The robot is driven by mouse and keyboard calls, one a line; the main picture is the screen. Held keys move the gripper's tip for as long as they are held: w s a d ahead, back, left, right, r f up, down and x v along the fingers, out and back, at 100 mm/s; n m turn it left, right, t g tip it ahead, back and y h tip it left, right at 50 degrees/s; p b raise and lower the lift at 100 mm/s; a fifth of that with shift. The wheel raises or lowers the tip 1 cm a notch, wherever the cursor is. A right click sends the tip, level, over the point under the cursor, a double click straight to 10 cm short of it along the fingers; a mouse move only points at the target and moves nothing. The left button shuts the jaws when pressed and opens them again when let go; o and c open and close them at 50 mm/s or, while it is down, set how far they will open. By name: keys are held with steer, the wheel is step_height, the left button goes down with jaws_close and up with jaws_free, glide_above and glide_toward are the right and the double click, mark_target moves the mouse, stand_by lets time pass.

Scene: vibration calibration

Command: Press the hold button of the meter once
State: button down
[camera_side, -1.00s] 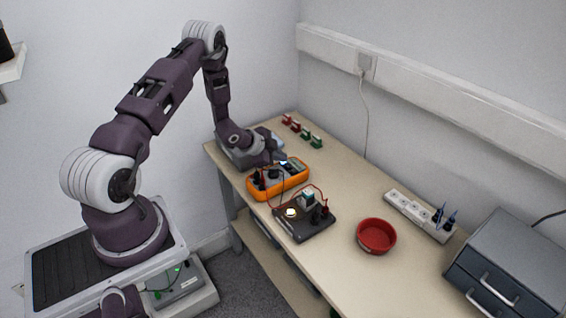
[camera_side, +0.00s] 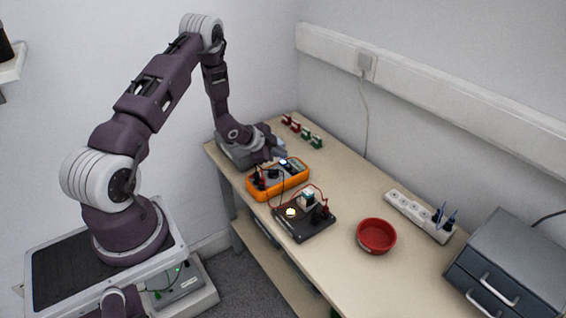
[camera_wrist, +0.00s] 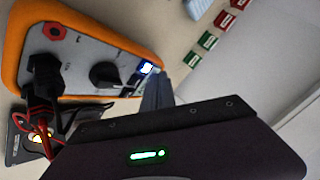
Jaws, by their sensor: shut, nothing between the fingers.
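I cannot read which one is hold. Plugs with red and black leads sit in its sockets. My gripper (camera_side: 276,160) is shut and empty at the display end of the meter. In the wrist view my gripper's fingertips (camera_wrist: 155,76) are close to the display; contact cannot be told.
A dark board (camera_side: 302,226) with a glowing lamp stands in front of the meter, joined by leads. A red bowl (camera_side: 376,236), a power strip (camera_side: 418,216) and a grey drawer unit (camera_side: 512,262) are to the right. Red and green clips (camera_side: 303,132) lie behind.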

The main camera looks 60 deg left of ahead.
step_height(320, 180, up, 5)
stand_by(0.5)
stand_by(0.4)
